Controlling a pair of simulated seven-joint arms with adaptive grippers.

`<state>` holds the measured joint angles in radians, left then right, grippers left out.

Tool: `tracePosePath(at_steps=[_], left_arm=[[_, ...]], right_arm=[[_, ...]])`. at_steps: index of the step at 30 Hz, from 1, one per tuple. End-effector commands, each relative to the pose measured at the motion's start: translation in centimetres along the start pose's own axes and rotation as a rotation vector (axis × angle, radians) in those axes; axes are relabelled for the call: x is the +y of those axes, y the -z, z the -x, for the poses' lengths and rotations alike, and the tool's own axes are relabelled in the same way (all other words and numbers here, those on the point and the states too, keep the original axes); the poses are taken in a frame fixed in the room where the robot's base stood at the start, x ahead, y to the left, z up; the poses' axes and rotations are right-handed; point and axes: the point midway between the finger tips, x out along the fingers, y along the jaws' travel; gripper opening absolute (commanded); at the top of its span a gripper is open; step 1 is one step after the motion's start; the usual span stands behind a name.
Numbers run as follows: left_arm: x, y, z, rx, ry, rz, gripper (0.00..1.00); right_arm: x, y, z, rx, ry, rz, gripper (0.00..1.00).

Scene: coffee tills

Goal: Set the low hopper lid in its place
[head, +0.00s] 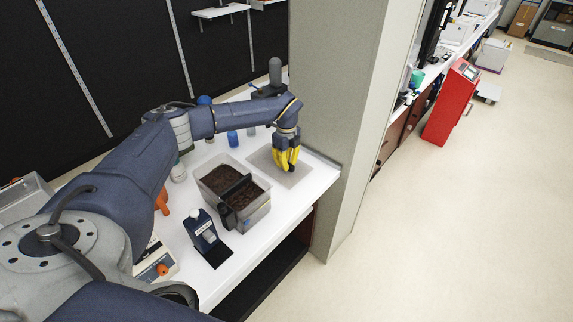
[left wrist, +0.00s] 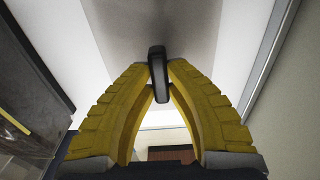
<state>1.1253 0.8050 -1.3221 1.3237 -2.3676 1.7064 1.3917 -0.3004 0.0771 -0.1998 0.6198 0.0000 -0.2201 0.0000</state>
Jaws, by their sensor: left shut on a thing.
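My left gripper (head: 287,168) points down at the right end of the white counter, its yellow fingers shut. In the left wrist view, its fingertips (left wrist: 160,80) close on a dark upright handle (left wrist: 157,58). A flat grey sheet (head: 263,157), apparently the lid, lies under the fingers; it also shows as a grey surface in the left wrist view (left wrist: 150,22). Whether it touches the counter, I cannot tell. Left of it stands the clear hopper (head: 258,216) with dark brown beans in two parts and a dark panel (head: 236,187) between them. My right gripper is out of view.
A dark blue device (head: 203,232) stands in front of the hopper. A blue cup (head: 232,138) and a white bottle (head: 178,172) stand behind it. A grey pillar (head: 335,90) rises close by the counter's right end. Little bare counter lies between hopper and sheet.

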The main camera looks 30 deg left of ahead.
Motion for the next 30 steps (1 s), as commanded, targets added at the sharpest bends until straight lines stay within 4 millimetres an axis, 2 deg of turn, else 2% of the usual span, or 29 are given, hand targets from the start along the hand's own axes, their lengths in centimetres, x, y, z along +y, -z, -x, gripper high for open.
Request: tracePosePath(at_steps=[24, 30], left_arm=[[0.0, 0.0, 4.2, 0.0, 0.002, -0.001, 0.0], [0.0, 0.0, 4.7, 0.0, 0.002, -0.001, 0.0]], right_arm=[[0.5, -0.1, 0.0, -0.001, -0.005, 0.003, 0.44], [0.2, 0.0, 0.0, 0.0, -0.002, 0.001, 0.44]])
